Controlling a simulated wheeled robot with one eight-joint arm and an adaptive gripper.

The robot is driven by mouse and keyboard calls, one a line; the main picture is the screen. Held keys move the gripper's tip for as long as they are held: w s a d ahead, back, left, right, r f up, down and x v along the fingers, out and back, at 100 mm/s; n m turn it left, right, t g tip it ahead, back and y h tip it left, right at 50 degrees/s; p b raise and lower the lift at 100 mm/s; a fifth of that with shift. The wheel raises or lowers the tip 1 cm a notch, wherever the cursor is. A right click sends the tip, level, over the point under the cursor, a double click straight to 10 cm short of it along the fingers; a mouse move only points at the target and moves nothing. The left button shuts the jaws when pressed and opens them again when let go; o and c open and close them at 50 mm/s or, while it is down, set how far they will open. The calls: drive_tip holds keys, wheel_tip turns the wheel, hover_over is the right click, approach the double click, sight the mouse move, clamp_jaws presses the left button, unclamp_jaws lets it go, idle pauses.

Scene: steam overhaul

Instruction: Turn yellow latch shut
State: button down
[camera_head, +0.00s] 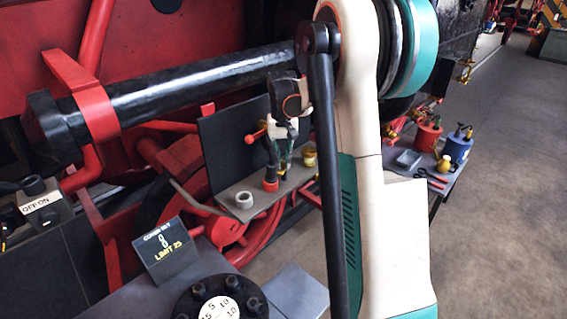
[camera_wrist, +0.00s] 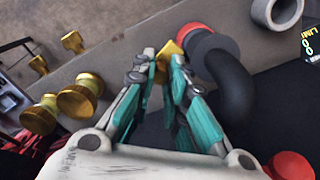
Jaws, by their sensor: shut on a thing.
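The yellow latch (camera_wrist: 169,49) is a small yellow piece between my fingertips in the wrist view, right beside a red collar on a black curved pipe (camera_wrist: 235,80). Only its upper part shows past the fingers, so its angle is hard to tell. My gripper (camera_wrist: 163,62) is shut on it. In the head view my gripper (camera_head: 284,163) is small and partly hidden by my arm, low over a grey shelf (camera_head: 262,203), close to the red-collared pipe (camera_head: 270,170). I cannot make out the latch there.
A grey ring (camera_head: 243,200) stands on the shelf left of the pipe. Several brass knobs (camera_wrist: 75,101) lie to the left in the wrist view. A red knob (camera_wrist: 288,166) is at lower right. A dark panel (camera_head: 228,150) rises behind the shelf.

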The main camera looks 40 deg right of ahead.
drive_tip(key=m, duration=0.1)
drive_tip(key=m+b, duration=0.1)
drive_tip(key=m, duration=0.2)
drive_tip(key=shift+w+m, duration=0.3)
idle(0.3)
drive_tip(key=shift+r, duration=0.1)
drive_tip(key=c, duration=1.8)
unclamp_jaws()
drive_tip(key=shift+c, duration=0.2)
wheel_tip(320, 180, up, 12)
drive_tip(key=shift+a, duration=0.15)
